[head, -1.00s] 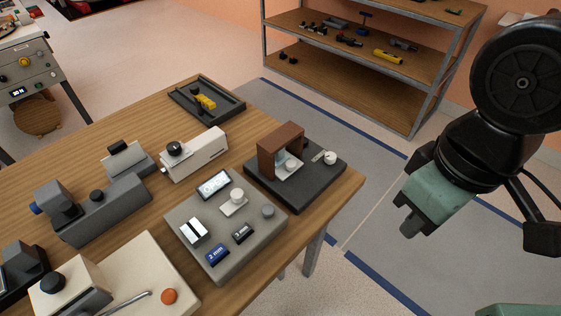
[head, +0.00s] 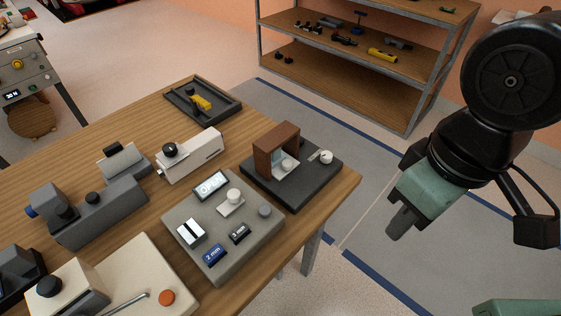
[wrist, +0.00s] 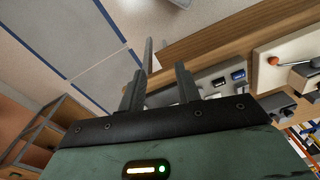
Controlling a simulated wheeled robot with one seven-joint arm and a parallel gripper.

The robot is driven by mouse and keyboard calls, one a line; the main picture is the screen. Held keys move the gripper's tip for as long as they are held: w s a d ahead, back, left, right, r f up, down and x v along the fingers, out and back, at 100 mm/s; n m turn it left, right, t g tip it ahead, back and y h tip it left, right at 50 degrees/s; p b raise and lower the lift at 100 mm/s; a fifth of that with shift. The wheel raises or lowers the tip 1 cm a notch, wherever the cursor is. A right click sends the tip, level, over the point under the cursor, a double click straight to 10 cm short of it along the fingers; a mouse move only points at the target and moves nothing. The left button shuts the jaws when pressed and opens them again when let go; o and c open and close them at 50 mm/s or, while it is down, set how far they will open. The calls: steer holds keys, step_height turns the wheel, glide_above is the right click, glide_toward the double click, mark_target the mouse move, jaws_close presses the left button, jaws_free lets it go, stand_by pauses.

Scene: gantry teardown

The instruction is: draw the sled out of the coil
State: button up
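The coil is most likely the brown arch (head: 276,140) standing on a dark base plate (head: 294,190) at the table's right corner. A pale sled with a round knob (head: 287,165) sits in its opening; how far it reaches inside is hidden. A second white knob (head: 326,157) stands at the right of the same base. My gripper (head: 397,226) hangs in the air right of the table, apart from the base and empty. In the wrist view its two fingers (wrist: 160,78) stand apart with a clear gap. The coil cannot be made out in the wrist view.
A grey block (head: 222,245) with a display, a knob and labelled pieces lies just left of the coil. A white device (head: 190,155) and a dark tray (head: 186,92) stand farther back. A shelf (head: 352,85) stands behind.

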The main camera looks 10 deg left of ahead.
steer(key=shift+o, duration=0.9)
steer(key=w+f+n+t+y, duration=0.1)
steer(key=w+f+n+t, duration=0.1)
steer(key=w+f, duration=0.5)
steer(key=w, duration=0.3)
steer(key=shift+w+d+y+p, duration=0.25)
steer(key=shift+w+y+p, duration=0.15)
steer(key=n+t+y+p, duration=0.15)
steer(key=t+y, duration=0.25)
steer(key=y, duration=0.6)
glide_toward(290, 164)
steer(key=shift+n, duration=0.35)
steer(key=x, duration=0.8)
steer(key=shift+w+a, duration=0.15)
steer(key=shift+a, duration=0.15)
